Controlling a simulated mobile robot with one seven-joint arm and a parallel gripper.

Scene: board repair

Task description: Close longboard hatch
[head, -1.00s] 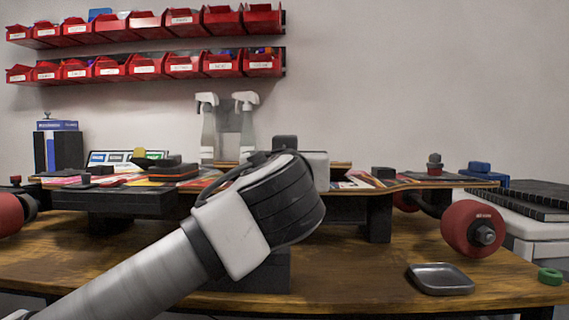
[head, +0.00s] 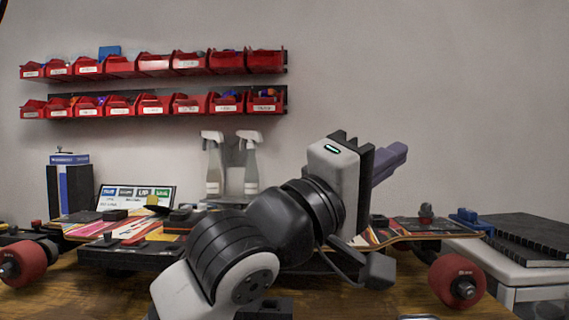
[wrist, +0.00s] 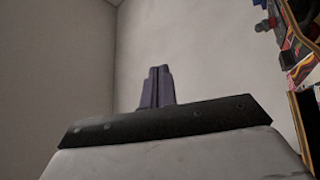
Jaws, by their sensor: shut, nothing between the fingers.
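The longboard (head: 420,234) lies across the workbench, its deck carrying colourful graphics and several small dark parts. Red wheels show at its right end (head: 457,281) and left end (head: 24,263). My arm hides the middle of the deck, and I cannot make out the hatch or whether it stands open. My gripper (head: 402,150) is raised above the right half of the board, its purple-grey fingers pointing up and right, apart from the deck. In the wrist view the fingers (wrist: 156,88) are together and empty against the bare wall.
A yellow piece (head: 153,201) and dark blocks sit on the board's left part. Spray bottles (head: 213,165) stand behind it. Red bins (head: 190,104) line the wall. A black case (head: 530,236) lies on a white cabinet at right. Air above the board's right end is clear.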

